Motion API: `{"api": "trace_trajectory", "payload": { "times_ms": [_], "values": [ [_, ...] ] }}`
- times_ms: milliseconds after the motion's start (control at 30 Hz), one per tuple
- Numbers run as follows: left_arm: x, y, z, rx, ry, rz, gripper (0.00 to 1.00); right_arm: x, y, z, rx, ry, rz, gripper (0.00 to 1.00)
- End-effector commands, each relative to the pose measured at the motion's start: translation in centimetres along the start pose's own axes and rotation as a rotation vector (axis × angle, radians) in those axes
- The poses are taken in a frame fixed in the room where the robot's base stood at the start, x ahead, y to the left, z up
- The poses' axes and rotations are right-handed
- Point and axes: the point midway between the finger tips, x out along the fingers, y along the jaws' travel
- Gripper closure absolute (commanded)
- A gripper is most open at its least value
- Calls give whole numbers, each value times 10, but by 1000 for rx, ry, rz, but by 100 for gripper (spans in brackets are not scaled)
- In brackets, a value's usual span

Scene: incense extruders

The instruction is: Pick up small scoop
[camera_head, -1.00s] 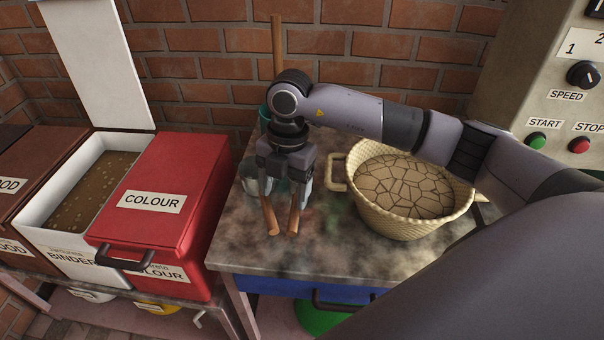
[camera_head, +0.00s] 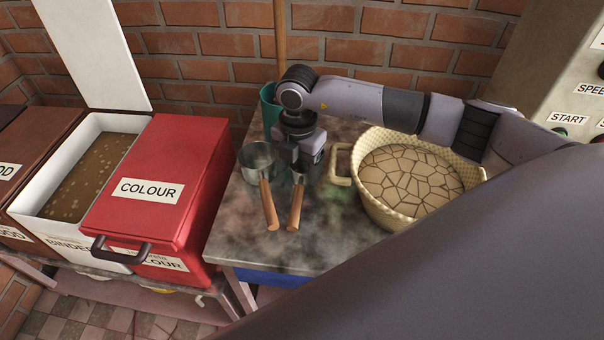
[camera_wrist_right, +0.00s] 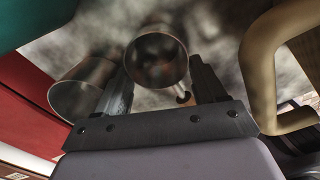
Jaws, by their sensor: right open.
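Two metal scoops with wooden handles lie side by side on the worktop. The left scoop (camera_head: 257,157) shows its wide cup in the head view. The right scoop, which looks like the small one, shows its handle (camera_head: 295,208), with its cup mostly hidden behind my right gripper (camera_head: 299,168). In the right wrist view the small scoop's round cup (camera_wrist_right: 157,60) appears between the two spread fingers of my right gripper (camera_wrist_right: 160,75). I cannot tell whether they touch it. The larger scoop's cup (camera_wrist_right: 80,88) is just outside the left finger. My left gripper is not in view.
A woven basket (camera_head: 367,195) with cracked brown contents stands close to the right, its handle near the gripper. A teal container (camera_head: 268,107) stands behind. A red COLOUR bin (camera_head: 165,190) is on the left. The worktop's front (camera_head: 255,247) is clear.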

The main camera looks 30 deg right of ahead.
Motion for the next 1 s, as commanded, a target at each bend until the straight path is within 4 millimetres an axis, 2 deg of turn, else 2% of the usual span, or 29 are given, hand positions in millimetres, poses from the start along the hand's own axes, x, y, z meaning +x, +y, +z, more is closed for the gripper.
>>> {"api": "trace_trajectory", "payload": {
  "times_ms": [100,300,433,767,867,1000],
  "values": [
    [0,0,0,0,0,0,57,7,0,0,0,0,0,30],
    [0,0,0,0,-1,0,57,7,0,0,0,-1,0,30],
    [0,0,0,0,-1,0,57,7,0,0,0,-1,0,72],
    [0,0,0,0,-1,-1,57,4,0,0,0,-1,1,72],
    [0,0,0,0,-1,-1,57,-1,0,0,0,-1,2,72],
    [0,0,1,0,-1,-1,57,-18,1,1,0,-3,5,72]
  ]
}}
